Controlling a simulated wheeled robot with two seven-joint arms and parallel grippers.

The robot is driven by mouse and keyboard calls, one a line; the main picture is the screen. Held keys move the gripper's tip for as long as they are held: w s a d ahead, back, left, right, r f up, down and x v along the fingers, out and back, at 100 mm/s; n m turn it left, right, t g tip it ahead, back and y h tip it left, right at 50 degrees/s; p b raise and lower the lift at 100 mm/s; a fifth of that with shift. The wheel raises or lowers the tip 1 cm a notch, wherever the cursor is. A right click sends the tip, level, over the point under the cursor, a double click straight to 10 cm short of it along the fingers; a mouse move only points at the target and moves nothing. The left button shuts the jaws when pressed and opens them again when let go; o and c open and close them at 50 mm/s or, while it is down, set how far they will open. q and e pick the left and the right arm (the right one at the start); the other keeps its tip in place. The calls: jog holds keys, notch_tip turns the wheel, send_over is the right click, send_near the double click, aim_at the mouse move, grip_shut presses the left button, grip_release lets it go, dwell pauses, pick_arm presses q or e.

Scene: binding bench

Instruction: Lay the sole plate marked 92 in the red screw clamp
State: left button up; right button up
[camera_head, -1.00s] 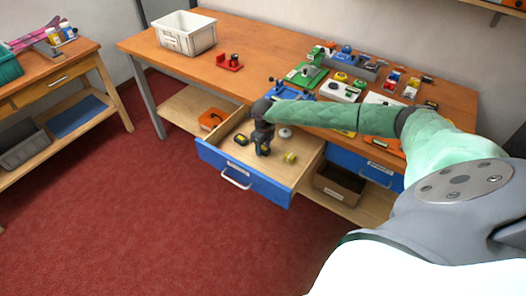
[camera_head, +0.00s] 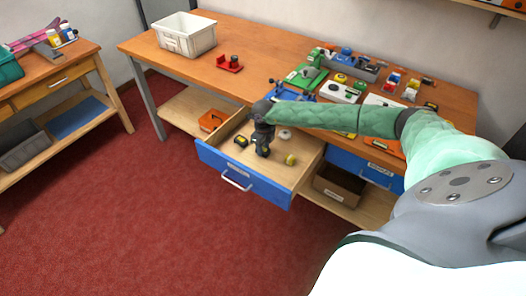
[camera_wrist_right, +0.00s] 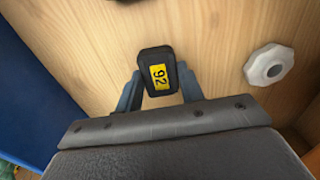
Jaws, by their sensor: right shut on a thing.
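The sole plate marked 92 (camera_wrist_right: 158,72) is a small dark block with a yellow label. In the right wrist view it sits between the fingertips of my right gripper (camera_wrist_right: 160,88), which is shut on it. In the head view my right gripper (camera_head: 262,148) points down inside the open drawer (camera_head: 243,180); whether the plate touches the drawer floor I cannot tell. The red screw clamp (camera_head: 229,64) stands on the bench top, left of the middle, with a dark knob. My left gripper is not in view.
A dark item with a yellow mark (camera_head: 241,141), a yellow-green round piece (camera_head: 291,160) and a pale knob (camera_wrist_right: 268,65) lie in the drawer. A white crate (camera_head: 185,36) stands at the back left. Tools crowd the bench's right half; room around the clamp is clear.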

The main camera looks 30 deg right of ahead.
jog(key=shift+r+p, duration=0.85)
jog(key=shift+r, duration=1.6)
